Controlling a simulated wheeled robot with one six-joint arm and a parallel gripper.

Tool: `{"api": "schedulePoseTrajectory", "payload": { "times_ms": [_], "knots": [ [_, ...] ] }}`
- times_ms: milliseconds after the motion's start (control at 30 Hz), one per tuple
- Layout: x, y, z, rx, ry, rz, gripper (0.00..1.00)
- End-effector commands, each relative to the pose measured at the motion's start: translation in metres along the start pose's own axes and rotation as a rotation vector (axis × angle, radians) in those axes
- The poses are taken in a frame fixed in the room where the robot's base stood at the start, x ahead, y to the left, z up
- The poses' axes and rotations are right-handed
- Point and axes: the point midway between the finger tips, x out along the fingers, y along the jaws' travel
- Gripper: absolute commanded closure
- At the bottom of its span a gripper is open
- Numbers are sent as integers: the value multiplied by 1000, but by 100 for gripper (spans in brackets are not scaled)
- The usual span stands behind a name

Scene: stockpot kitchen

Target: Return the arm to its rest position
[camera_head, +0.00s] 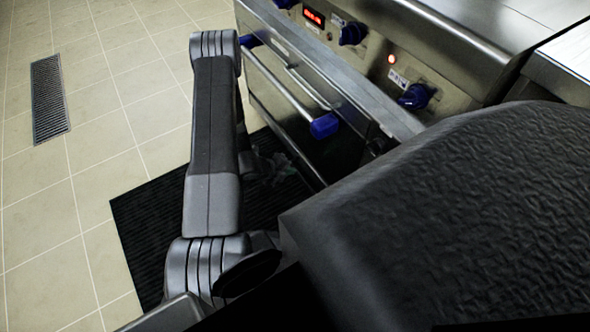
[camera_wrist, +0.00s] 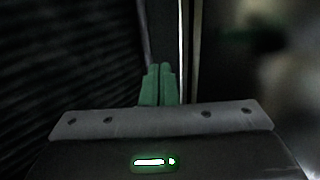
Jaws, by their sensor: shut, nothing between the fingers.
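My gripper (camera_wrist: 159,70) shows in the wrist view as two green fingers pressed together, with nothing between them. Behind the fingers are a dark ribbed surface on the left and a thin bright vertical edge. In the head view my arm stretches away from my body, its elbow near the oven front. The forearm and gripper are mostly hidden behind the upper arm there, and I cannot make out the fingers.
A steel range (camera_head: 365,75) with blue knobs and an oven door handle (camera_head: 285,87) stands right of the arm. A black ribbed mat (camera_head: 150,225) lies below. Open tiled floor (camera_head: 100,110) with a drain grate (camera_head: 49,99) is at left.

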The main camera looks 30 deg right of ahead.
Motion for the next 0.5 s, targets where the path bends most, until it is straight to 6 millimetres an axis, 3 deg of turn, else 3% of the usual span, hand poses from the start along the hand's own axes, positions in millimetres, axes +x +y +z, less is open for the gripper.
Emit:
{"api": "schedulePoseTrajectory", "payload": {
  "times_ms": [200, 500],
  "knots": [
    [-41, -2, 0, -3, -2, 0, 100],
    [-62, 0, 0, 0, 1, 1, 100]
  ]
}}
